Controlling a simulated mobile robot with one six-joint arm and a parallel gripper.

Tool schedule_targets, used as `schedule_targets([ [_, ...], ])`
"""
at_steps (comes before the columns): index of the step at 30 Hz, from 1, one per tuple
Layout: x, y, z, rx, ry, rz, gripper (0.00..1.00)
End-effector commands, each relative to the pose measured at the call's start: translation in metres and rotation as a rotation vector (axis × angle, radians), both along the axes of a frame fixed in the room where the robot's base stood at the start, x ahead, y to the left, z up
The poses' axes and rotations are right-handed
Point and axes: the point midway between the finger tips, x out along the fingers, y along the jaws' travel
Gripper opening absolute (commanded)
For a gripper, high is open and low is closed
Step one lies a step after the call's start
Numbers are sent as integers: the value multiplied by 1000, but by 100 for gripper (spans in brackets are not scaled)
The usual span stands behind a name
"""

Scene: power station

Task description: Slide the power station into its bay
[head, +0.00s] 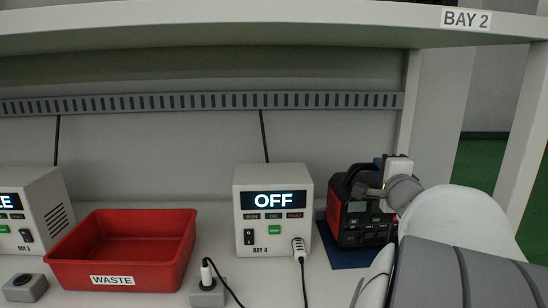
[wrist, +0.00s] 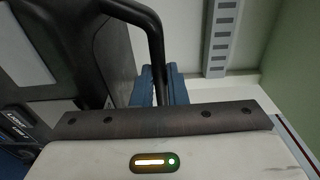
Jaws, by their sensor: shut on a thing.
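The power station (head: 352,218), a red and black box with a carrying handle, stands upright on a dark blue mat (head: 343,257) at the right of the bench. My gripper (head: 380,170) is at its upper right and is shut on the black handle (wrist: 153,40). In the wrist view the handle runs down to my blue-grey fingers (wrist: 160,86), and the power station's dark side (wrist: 60,60) fills the left. My arm hides part of its right side in the head view.
An OFF unit labelled BAY 4 (head: 272,228) stands close to the left, with a plug and cable at its front. A red WASTE bin (head: 112,268) is further left. A shelf labelled BAY 2 (head: 440,28) runs overhead, and an upright post (head: 408,110) is behind on the right.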

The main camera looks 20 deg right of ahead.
Motion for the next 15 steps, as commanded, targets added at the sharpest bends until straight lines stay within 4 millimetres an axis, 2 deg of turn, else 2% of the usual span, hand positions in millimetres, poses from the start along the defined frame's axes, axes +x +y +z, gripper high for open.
schedule_targets([
  [1, 0, 1, 6, -7, -11, 2, 0],
  [15, 0, 1, 3, -8, -11, 2, 0],
])
